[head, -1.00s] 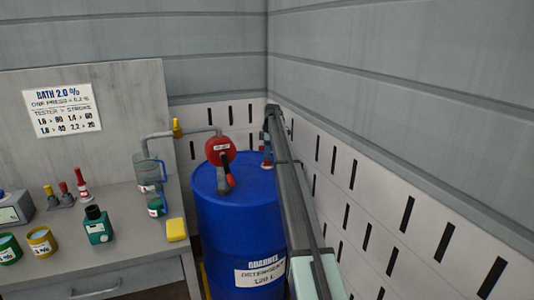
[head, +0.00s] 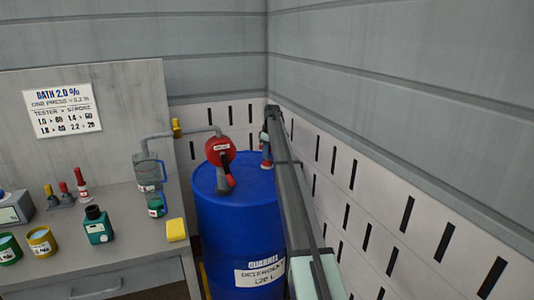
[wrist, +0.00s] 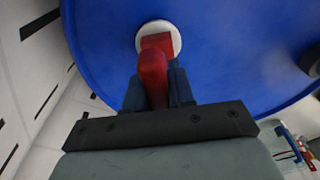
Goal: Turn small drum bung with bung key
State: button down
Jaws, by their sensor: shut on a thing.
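The blue drum (head: 238,225) stands in the corner; its top fills much of the wrist view (wrist: 240,50). The small bung (wrist: 172,28) is a round white piece near the drum's rim. The red bung key (wrist: 153,68) is between the dark blue fingers of my gripper (wrist: 157,84), which is shut on it. The key's square head lies over the bung and hides its middle, so I cannot tell how deep it sits. In the head view my gripper (head: 267,153) is at the drum top's far right edge, mostly behind my arm.
A red pump (head: 220,150) with a lever stands on the drum, its grey pipe running left to a jug (head: 148,172). A bench (head: 120,245) at left holds several bottles, tubs and a yellow sponge (head: 176,229). A slotted white wall panel (head: 345,210) is close at right.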

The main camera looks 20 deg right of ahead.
jog(key=shift+m, duration=0.6)
jog(key=shift+m+h, duration=0.3)
jog(key=shift+m, duration=1.4)
jog(key=shift+m, duration=1.8)
jog(key=shift+d+m+h, duration=0.1)
jog(key=shift+m+h, duration=0.3)
jog(key=shift+m, duration=1.3)
jog(key=shift+n, duration=0.4)
